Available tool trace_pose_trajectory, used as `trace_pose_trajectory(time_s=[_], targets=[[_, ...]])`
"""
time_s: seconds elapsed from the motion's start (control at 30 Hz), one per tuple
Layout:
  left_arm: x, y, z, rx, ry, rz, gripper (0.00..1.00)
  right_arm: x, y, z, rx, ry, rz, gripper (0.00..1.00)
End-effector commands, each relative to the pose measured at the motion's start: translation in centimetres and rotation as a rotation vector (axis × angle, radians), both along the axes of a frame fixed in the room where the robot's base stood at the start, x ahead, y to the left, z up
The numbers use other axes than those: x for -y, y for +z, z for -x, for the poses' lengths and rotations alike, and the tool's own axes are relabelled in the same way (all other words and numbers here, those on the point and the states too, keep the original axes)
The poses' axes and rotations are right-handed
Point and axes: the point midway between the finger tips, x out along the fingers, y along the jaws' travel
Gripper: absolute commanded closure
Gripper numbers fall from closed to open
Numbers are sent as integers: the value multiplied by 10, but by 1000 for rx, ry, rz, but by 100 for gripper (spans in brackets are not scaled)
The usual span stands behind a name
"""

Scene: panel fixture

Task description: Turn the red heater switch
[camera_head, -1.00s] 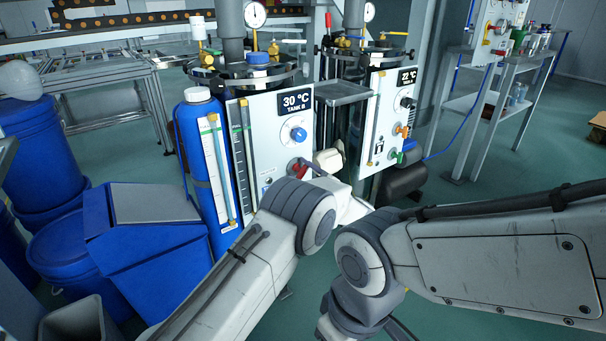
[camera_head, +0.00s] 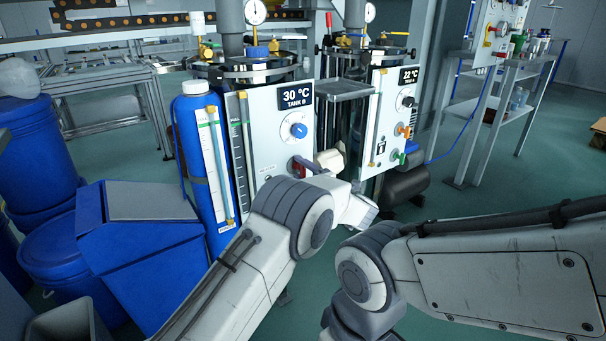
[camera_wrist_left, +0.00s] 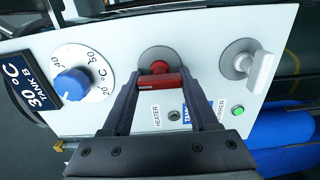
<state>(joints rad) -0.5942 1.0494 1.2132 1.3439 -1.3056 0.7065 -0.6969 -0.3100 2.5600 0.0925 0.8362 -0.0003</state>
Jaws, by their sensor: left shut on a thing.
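The red heater switch (camera_wrist_left: 160,82) sits on a round grey base on the white Tank B panel, above the "HEATER" label in the left wrist view. My left gripper (camera_wrist_left: 159,92) is shut on it, with one dark finger on each side of the red handle. In the head view the red switch (camera_head: 300,167) shows as a small red patch just beyond my left wrist, and my fingers are mostly hidden there. My right arm crosses the lower right of the head view, but its gripper is out of the picture.
A blue dial (camera_wrist_left: 72,84) lies left of the switch and a white switch handle (camera_wrist_left: 262,72) to its right. A green light (camera_wrist_left: 238,110) is below that. A blue cylinder (camera_head: 203,165) and a blue bin (camera_head: 150,255) stand left of the panel.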

Motion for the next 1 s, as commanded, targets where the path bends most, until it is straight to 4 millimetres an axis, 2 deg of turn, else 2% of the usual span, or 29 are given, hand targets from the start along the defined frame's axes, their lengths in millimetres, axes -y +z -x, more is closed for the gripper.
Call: trace_pose_trajectory(time_s=[0.57, 0.6, 0.67, 1.0], targets=[[3, 1, -1, 20, -8, 28, 96, 0, -3, 0, 0, 0, 0, 50], [3, 1, -1, 20, -8, 28, 32, 0, -3, 0, 0, 0, 0, 50], [2, 1, 0, 20, -7, 28, 10, 0, -3, 0, 0, 0, 0, 50], [0, 0, 0, 19, -2, 26, 10, 0, -3, 0, 0, 0, 0, 50]])
